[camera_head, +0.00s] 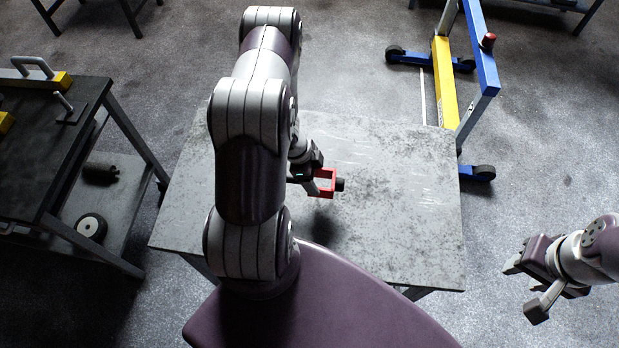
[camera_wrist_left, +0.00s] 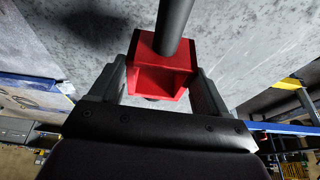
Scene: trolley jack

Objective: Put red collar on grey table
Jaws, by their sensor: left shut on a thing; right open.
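The red collar (camera_head: 327,183) is a small square-sided red piece with a dark rod or knob standing out of it. My left gripper (camera_head: 316,182) is shut on it above the grey table (camera_head: 400,220). In the left wrist view the red collar (camera_wrist_left: 160,72) sits between the two fingers of the left gripper (camera_wrist_left: 160,85), with the dark rod pointing away. A shadow lies on the table below; the exact height of the collar above it is hard to tell. My right gripper (camera_head: 530,278) is open and empty, right of the table.
A dark workbench (camera_head: 90,95) with yellow and grey parts stands at the left, with a wheel (camera_head: 91,228) and a dark cylinder (camera_head: 101,172) on its lower shelf. A blue and yellow frame on wheels (camera_head: 446,85) stands behind the table. The right half of the tabletop is clear.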

